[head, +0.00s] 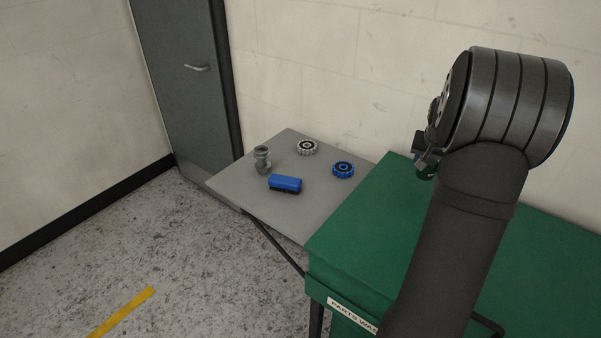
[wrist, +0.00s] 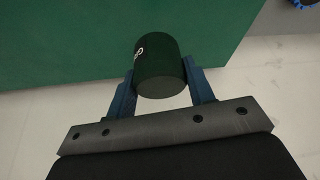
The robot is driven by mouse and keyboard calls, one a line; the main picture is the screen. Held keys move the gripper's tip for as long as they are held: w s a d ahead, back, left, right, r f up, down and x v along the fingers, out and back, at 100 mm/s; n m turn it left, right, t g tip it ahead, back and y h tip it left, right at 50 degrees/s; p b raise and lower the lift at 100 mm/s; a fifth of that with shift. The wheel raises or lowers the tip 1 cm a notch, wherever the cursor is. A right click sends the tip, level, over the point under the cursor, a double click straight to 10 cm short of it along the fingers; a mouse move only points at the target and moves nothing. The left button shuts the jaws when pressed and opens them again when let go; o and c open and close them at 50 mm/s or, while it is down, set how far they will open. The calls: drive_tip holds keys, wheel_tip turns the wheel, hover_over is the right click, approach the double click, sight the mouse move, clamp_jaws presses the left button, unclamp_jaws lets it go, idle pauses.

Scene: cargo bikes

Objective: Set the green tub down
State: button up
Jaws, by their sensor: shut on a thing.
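The green tub (wrist: 160,62) is a small, dark green cylinder with pale lettering on its side. My gripper (wrist: 159,72) is shut on it, with one blue finger on each side. In the head view the tub (head: 427,171) shows small and partly hidden beside my arm, near the back edge of the green cabinet top. I cannot tell from these frames whether the tub touches a surface.
The green parts washer (head: 365,215) has a flat top, bare where visible; my arm hides part of it. A grey side shelf (head: 240,180) adjoins it on the left.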

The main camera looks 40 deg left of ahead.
drive_tip(key=s+a+r+n+y, duration=0.1)
drive_tip(key=s+a+n, duration=0.1)
drive_tip(key=s+a, duration=0.5)
drive_tip(key=s+a+r+n, duration=0.15)
drive_tip(key=s+a, duration=0.25)
drive_tip(key=a, duration=0.5)
drive_tip(key=shift+m, duration=0.25)
drive_tip(key=a+f, duration=0.2)
drive_tip(key=a, duration=0.1)
drive_tip(key=s+a+f, duration=0.1)
drive_tip(key=a+f, duration=0.1)
drive_tip(key=a, duration=0.2)
drive_tip(key=s+a+f, duration=0.1)
drive_tip(key=a+f, duration=0.1)
drive_tip(key=a, duration=0.2)
drive_tip(key=shift+s+a+f, duration=0.15)
drive_tip(key=shift+s+f, duration=0.1)
drive_tip(key=shift+f, duration=0.1)
drive_tip(key=shift+a+f, duration=0.1)
drive_tip(key=shift+f, duration=1.95)
drive_tip(key=shift+f, duration=0.15)
drive_tip(key=o, duration=1)
drive_tip(key=shift+o, duration=0.2)
